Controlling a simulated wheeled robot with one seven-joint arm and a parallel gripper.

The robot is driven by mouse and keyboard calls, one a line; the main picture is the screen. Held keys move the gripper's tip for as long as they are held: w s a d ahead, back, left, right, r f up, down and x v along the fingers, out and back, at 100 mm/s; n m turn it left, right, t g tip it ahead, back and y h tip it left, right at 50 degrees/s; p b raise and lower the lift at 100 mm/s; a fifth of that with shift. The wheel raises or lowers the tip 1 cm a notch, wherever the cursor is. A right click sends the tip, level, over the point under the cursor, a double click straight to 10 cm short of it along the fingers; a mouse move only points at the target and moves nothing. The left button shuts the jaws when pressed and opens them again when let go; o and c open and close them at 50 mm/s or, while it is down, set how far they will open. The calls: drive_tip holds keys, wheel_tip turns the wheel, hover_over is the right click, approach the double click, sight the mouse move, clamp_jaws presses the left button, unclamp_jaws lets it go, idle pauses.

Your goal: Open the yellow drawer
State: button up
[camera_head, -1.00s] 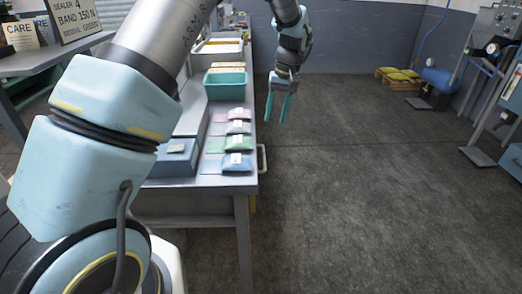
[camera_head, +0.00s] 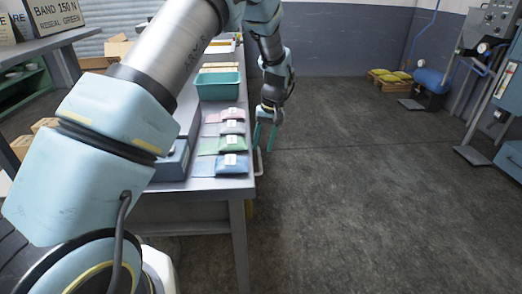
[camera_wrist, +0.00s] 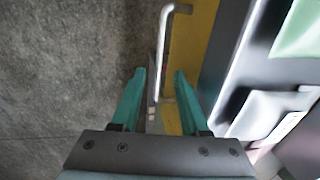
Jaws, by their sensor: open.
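My gripper (camera_head: 265,136) is open, beside the right edge of the workbench, with its teal fingers pointing down. In the wrist view my gripper (camera_wrist: 159,90) has its two fingers apart, with the silver bar handle (camera_wrist: 162,50) showing between and beyond them. The yellow drawer front (camera_wrist: 198,35) lies just right of the handle, under the bench edge. In the head view the pale handle (camera_head: 258,165) shows at the bench's right side, just below the fingertips. I cannot tell whether the fingers touch the handle. The drawer looks shut.
The workbench (camera_head: 205,184) carries a teal bin (camera_head: 218,88) and several colored packets, including a blue one (camera_head: 232,165). Open concrete floor (camera_head: 370,200) lies to the right. A pallet with yellow sacks (camera_head: 390,76) stands at the far wall.

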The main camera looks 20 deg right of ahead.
sight(260, 157)
drive_tip(key=shift+w+a+f+p, duration=0.1)
drive_tip(key=shift+a+f+p, duration=0.1)
drive_tip(key=shift+f, duration=0.75)
drive_tip(key=shift+a+f+p, duration=0.15)
drive_tip(key=shift+f, duration=0.8)
drive_tip(key=shift+c, duration=0.4)
clamp_jaws()
